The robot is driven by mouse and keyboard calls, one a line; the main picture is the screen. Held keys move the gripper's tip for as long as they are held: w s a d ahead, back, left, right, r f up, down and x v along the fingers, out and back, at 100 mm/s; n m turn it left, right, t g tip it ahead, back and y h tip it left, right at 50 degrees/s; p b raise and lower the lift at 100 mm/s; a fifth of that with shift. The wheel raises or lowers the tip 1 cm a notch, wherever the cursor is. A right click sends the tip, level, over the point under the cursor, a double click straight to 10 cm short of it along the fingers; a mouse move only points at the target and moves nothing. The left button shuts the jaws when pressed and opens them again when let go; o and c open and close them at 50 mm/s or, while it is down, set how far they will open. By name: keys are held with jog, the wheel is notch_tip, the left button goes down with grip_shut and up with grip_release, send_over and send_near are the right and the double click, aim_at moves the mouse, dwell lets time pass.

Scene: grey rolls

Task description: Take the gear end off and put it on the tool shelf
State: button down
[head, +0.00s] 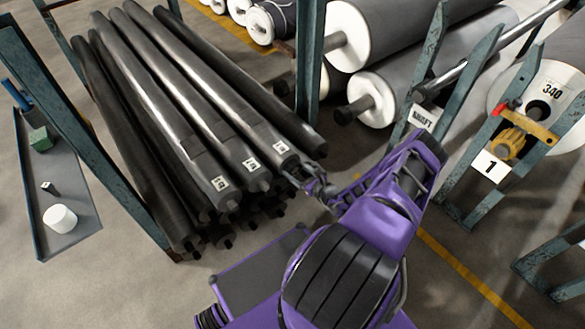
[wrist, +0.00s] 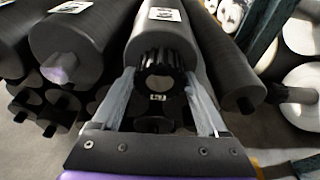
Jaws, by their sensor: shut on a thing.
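The gear end (wrist: 160,62) is a dark toothed piece at the near end of a grey roll (wrist: 165,30) in the wrist view. My gripper (wrist: 160,80) has one finger on each side of it and is shut on it. The gear end is still against the roll's end face. In the head view my gripper (head: 303,176) is at the front of the roll stack, at its right side, and hides the gear end there. The tool shelf (head: 78,180) is a narrow grey tray at the left.
The shelf holds a white cylinder (head: 60,218), a green block (head: 39,139) and a small dark piece (head: 49,188). A teal post (head: 90,140) stands between shelf and stack. Neighbouring rolls (wrist: 70,50) lie close beside my fingers. A yellow gear (head: 510,144) is on the stand marked 1.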

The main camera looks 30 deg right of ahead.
jog(key=shift+s, duration=0.1)
jog(key=shift+f+p+v, duration=0.2)
jog(key=shift+v, duration=0.7)
jog(key=shift+f+p+v, duration=0.2)
jog(key=shift+p+v, duration=0.05)
jog(key=shift+v, duration=0.65)
jog(key=shift+f+p+v, duration=0.2)
jog(key=shift+f+v, duration=0.05)
jog(key=shift+v, duration=0.65)
jog(key=shift+s, duration=0.15)
